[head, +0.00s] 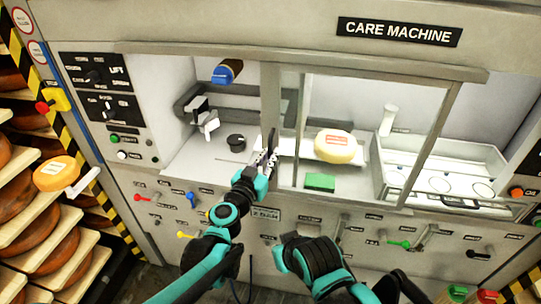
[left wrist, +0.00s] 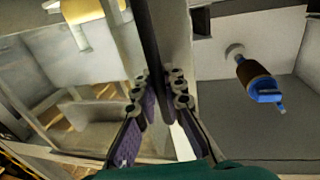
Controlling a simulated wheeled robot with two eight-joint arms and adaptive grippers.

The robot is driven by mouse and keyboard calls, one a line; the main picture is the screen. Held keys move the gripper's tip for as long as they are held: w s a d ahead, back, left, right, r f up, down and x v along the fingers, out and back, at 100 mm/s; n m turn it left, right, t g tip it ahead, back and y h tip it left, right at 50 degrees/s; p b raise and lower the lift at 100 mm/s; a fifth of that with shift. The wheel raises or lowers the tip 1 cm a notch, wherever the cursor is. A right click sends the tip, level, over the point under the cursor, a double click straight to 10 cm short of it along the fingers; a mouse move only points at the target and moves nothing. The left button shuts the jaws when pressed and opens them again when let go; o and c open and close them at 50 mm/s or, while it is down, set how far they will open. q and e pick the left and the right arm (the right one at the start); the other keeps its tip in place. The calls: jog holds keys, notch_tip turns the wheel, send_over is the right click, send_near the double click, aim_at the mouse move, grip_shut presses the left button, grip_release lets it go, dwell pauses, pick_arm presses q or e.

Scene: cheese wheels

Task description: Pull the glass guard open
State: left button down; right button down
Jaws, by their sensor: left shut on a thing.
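The glass guard (head: 270,92) is a clear pane in a pale frame on the front of the care machine. A dark upright handle bar (head: 272,139) is at its left side. My left gripper (head: 267,155) is shut on this bar. In the left wrist view, my left gripper (left wrist: 157,103) has its purple-padded fingers on either side of the dark bar (left wrist: 151,38). My right arm shows low in the head view, but no right fingertips can be made out.
Behind the front are a cheese wheel (head: 336,146), a green block (head: 320,182) and a tray with round marks (head: 440,184). A blue-ended cylinder (head: 227,71) is upper left. Knobs and levers line the lower panel. Cheese shelves (head: 40,205) stand left.

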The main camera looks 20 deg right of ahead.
pick_arm(q)
jog(key=c, duration=1.6)
grip_release()
jog(key=shift+a, duration=0.1)
jog(key=v, duration=1.2)
